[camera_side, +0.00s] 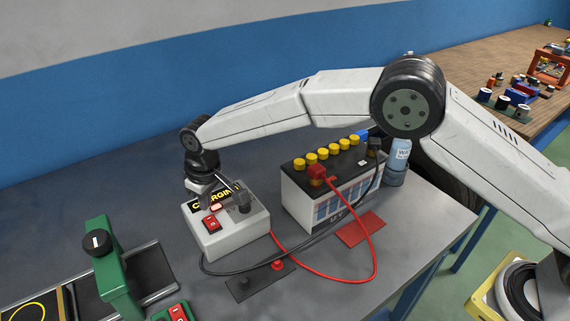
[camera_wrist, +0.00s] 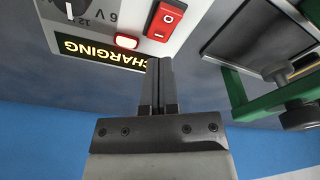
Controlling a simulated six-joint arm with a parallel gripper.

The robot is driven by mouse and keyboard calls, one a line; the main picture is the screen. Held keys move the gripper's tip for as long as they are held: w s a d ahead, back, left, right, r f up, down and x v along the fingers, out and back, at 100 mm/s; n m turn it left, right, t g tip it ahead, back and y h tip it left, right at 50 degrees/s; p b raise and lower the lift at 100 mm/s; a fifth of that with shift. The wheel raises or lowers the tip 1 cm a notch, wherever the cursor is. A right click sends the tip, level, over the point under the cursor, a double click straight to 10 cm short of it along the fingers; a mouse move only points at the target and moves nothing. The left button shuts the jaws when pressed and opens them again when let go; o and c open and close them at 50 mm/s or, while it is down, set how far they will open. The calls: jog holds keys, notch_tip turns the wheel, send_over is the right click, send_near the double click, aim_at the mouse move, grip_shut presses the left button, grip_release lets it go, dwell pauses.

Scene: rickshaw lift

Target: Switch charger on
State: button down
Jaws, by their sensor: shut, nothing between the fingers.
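The charger (camera_side: 236,233) is a pale box with a dark knob, a red rocker switch (camera_side: 211,224) marked O and I, a small red lamp (camera_side: 215,208) that looks lit, and a display (camera_side: 230,189) reading CHARGING in yellow. In the wrist view the switch (camera_wrist: 166,20), lamp (camera_wrist: 126,41) and display (camera_wrist: 98,51) show along the top. My gripper (camera_wrist: 160,62) is shut and empty, its fingertips close to the switch's edge; I cannot tell whether they touch. In the side view my gripper (camera_side: 203,187) is over the charger's back edge, partly covering the display.
A battery (camera_side: 308,207) with yellow caps stands right of the charger, and red and black cables (camera_side: 374,262) loop in front. A blue bottle (camera_side: 398,160) stands behind it. A green-framed device (camera_side: 113,270) is at left, also at right in the wrist view (camera_wrist: 240,100).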

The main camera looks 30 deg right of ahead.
aim_at(213, 217)
jog(key=shift+r, duration=1.75)
jog(key=shift+d+r, duration=0.2)
jog(key=shift+d, duration=0.2)
jog(key=s+d+r+m, duration=0.1)
jog(key=s+d, duration=0.1)
jog(key=d, duration=0.4)
jog(key=s+d+r+m+t, duration=0.1)
jog(key=s+d+r, duration=0.1)
jog(key=d, duration=0.5)
jog(key=s+d+r, duration=0.2)
jog(key=s+d, duration=0.1)
jog(key=d, duration=0.4)
jog(key=shift+s+r+m, duration=0.25)
jog(key=shift+s+m, duration=0.1)
jog(key=shift+m, duration=0.05)
jog(key=s+d+f+m, duration=0.1)
jog(key=s+d+f, duration=0.1)
jog(key=s+d, duration=0.3)
jog(key=s+d+f+m, duration=0.2)
jog(key=s+d, duration=0.4)
jog(key=s, duration=0.6)
jog(key=shift+s+f+h, duration=0.35)
jog(key=shift+f+h, duration=0.05)
jog(key=shift+f, duration=0.25)
